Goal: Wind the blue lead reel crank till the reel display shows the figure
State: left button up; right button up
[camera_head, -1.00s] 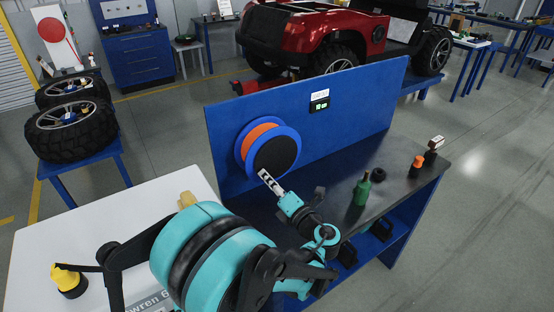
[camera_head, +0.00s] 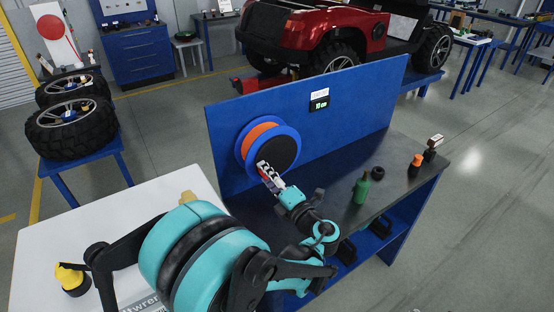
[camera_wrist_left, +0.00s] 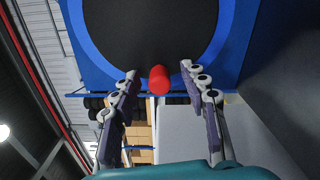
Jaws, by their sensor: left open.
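The reel (camera_head: 246,146) has a blue rim, orange winding and a black disc face, and is mounted on the upright blue panel. Its display (camera_head: 319,105) is small and dark with green figures that seem to read 10 cm. In the left wrist view the red crank knob (camera_wrist_left: 159,80) stands out at the lower edge of the black disc. My left gripper (camera_head: 262,168) is open at the disc's lower part, and its fingers (camera_wrist_left: 159,72) are on either side of the red knob, with gaps showing. The head view hides most of the knob. My right gripper is not in view.
A green bottle (camera_head: 361,188), a black ring (camera_head: 377,173) and an orange-capped bottle (camera_head: 415,164) stand on the dark bench top (camera_head: 335,190), right of my arm. A white table (camera_head: 45,240) with a yellow-and-black item (camera_head: 72,278) is at left.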

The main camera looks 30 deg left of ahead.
pick_arm(q)
jog(key=v, duration=0.4)
jog(key=shift+s+d, duration=0.2)
jog(key=shift+d, duration=0.15)
jog(key=n+b, duration=0.2)
jog(key=n, duration=3.2)
jog(key=shift+a, duration=0.1)
